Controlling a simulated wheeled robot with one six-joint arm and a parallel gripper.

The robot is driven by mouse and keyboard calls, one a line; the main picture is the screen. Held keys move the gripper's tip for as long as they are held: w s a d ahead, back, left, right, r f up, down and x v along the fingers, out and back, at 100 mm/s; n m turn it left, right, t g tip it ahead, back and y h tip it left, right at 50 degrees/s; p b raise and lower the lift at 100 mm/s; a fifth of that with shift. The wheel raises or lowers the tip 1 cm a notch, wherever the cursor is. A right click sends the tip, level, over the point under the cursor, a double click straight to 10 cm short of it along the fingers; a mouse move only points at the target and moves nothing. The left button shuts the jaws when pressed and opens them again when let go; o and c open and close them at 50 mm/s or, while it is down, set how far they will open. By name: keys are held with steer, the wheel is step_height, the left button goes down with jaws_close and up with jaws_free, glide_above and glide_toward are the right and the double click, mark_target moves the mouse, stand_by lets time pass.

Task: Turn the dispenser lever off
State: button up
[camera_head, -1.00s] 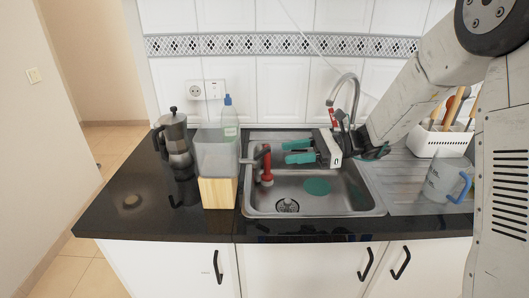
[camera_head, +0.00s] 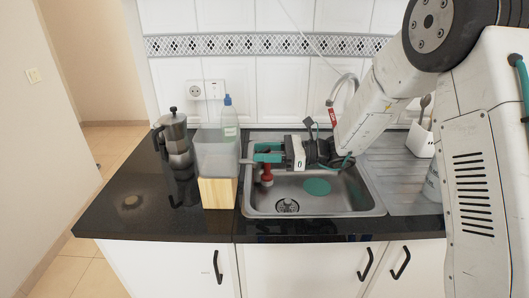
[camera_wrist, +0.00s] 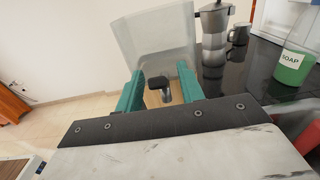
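The dispenser (camera_head: 217,155) is a clear tank on a pale wooden base, standing on the black counter left of the sink. In the wrist view, its tank (camera_wrist: 152,40) rises beyond my fingers. Its dark lever (camera_wrist: 159,83) shows between the two teal fingers, with a metallic spout below it. My gripper (camera_head: 262,152) reaches in from the right over the sink, fingers pointing left at the dispenser's tap side. It also shows in the wrist view (camera_wrist: 160,72), open, with a gap on both sides of the lever. In the head view my fingers hide most of the lever.
A red object (camera_head: 267,174) stands below my fingers at the sink's left end. The sink (camera_head: 300,205) holds a teal disc (camera_head: 317,186). A moka pot (camera_head: 174,135) and a soap bottle (camera_head: 229,118) stand near the dispenser. The faucet (camera_head: 345,80) rises behind my arm.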

mark_target(245, 159)
jaws_close()
steer(key=shift+r+h, duration=0.15)
steer(key=shift+h, duration=0.15)
steer(key=h, duration=0.2)
steer(key=a+r+h, duration=0.1)
steer(key=h, duration=0.1)
steer(key=shift+a, duration=0.1)
steer(key=h, duration=0.2)
steer(key=shift+a+r+h, duration=0.1)
steer(key=shift+a+h, duration=0.25)
steer(key=shift+h, duration=0.05)
steer(key=shift+a+h, duration=0.2)
steer(key=shift+h, duration=0.5)
steer(key=shift+a+h, duration=0.2)
steer(key=shift+h, duration=0.5)
